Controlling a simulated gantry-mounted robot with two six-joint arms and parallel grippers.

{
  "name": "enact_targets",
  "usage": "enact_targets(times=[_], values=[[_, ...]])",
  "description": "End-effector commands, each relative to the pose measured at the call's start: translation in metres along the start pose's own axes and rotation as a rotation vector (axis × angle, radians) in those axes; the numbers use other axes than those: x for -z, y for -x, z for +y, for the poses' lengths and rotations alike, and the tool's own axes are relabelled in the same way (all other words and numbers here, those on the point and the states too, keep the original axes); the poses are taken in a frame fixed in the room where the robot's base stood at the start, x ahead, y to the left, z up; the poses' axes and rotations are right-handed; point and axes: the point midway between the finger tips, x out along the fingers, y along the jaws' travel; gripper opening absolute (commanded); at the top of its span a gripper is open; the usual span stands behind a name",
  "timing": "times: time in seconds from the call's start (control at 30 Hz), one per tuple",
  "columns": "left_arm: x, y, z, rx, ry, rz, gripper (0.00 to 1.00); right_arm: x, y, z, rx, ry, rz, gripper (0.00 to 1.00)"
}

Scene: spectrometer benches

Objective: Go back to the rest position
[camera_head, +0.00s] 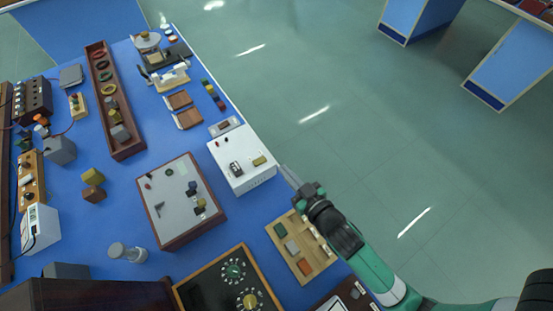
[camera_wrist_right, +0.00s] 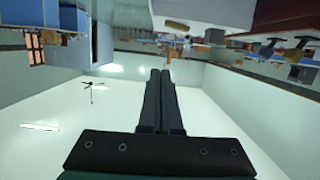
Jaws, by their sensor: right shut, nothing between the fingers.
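My right gripper (camera_head: 291,177) is at the right edge of the blue bench, beside the white box (camera_head: 241,160) with controls on its top. Its arm comes in from the lower right. In the right wrist view my right gripper (camera_wrist_right: 160,75) shows its two dark fingers pressed together with nothing between them. That view looks out across the room, with the benches near its top edge. My left gripper shows in neither view.
A wooden tray (camera_head: 319,267) with coloured blocks lies just below the right gripper. A grey-topped box (camera_head: 163,218) and a black dial panel (camera_head: 203,289) stand on the bench. Open green floor (camera_head: 330,70) lies to the right.

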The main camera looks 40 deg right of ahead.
Motion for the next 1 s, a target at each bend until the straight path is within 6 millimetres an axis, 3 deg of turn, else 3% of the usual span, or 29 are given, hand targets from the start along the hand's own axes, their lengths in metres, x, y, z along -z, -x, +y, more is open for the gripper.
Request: enact_targets(times=[0.17,0.77,0.87,0.97,1.0], values=[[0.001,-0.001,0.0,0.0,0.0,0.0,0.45,0.0,0.01,0.0,0.001,-0.001,-0.001,0.0],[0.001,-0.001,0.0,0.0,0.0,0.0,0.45,0.004,0.008,-0.001,0.003,-0.002,0.008,0.0],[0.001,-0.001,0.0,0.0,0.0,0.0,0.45,0.031,-0.003,-0.006,0.008,-0.012,0.064,0.0],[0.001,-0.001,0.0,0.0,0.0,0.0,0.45,0.091,-0.017,-0.013,0.019,-0.036,0.187,0.0],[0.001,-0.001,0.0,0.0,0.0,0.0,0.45,0.124,-0.021,-0.017,0.027,-0.053,0.252,0.0]])
